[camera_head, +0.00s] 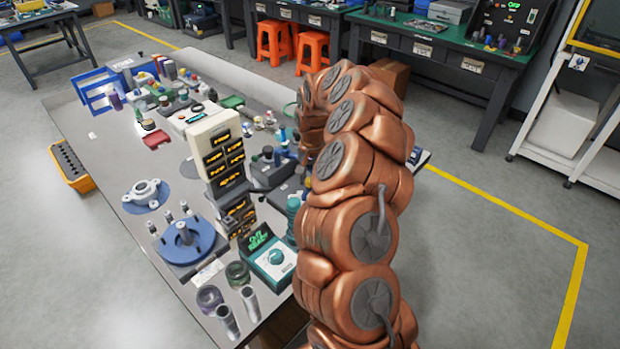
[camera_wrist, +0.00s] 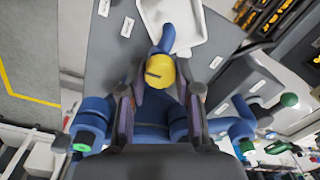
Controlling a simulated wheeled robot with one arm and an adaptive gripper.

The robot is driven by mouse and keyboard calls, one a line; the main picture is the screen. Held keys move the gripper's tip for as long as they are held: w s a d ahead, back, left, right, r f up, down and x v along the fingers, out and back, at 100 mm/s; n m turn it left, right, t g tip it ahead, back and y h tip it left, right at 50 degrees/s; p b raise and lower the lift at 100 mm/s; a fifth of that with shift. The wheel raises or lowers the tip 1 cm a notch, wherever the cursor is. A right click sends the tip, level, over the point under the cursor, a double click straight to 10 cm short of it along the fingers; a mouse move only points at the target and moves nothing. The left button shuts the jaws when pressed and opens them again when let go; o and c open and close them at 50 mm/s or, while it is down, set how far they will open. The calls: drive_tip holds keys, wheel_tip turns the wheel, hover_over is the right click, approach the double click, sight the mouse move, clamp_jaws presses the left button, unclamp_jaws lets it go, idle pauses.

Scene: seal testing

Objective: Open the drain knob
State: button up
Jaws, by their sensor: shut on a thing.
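A round yellow knob (camera_wrist: 158,68) with a dark slot mark sits on a blue pipe fitting (camera_wrist: 100,115) in the wrist view. My gripper (camera_wrist: 160,92) has one dark finger on each side of the knob and is shut on it. The fingers and wrist hide the lower part of the knob and the middle of the fitting. A blue spout sticks out beyond the knob towards a white tray (camera_wrist: 200,42). In the head view my copper-coloured arm hides the gripper and the knob.
Green-handled parts (camera_wrist: 289,100) stand right of the fitting. In the head view, the grey table (camera_head: 125,245) carries a beige tower with dark drawers (camera_head: 212,140), a blue round fixture (camera_head: 187,242) and a green panel box (camera_head: 270,262). Open floor lies to the right.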

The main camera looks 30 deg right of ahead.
clamp_jaws()
drive_tip(key=shift+f+n+b, duration=0.1)
drive_tip(key=shift+n+b, duration=0.2)
drive_tip(key=shift+b, duration=0.15)
drive_tip(key=n+b, duration=0.2)
drive_tip(key=b, duration=0.1)
drive_tip(key=shift+d+f+n, duration=0.1)
drive_tip(key=shift+f+n, duration=0.05)
drive_tip(key=shift+n, duration=0.15)
drive_tip(key=n+b, duration=0.3)
drive_tip(key=n, duration=0.1)
drive_tip(key=shift+n, duration=0.3)
drive_tip(key=n+b, duration=0.1)
drive_tip(key=n, duration=0.4)
drive_tip(key=shift+r+g+b, duration=0.2)
drive_tip(key=shift+g+b, duration=0.1)
drive_tip(key=n, duration=0.5)
drive_tip(key=shift+w+r, duration=0.1)
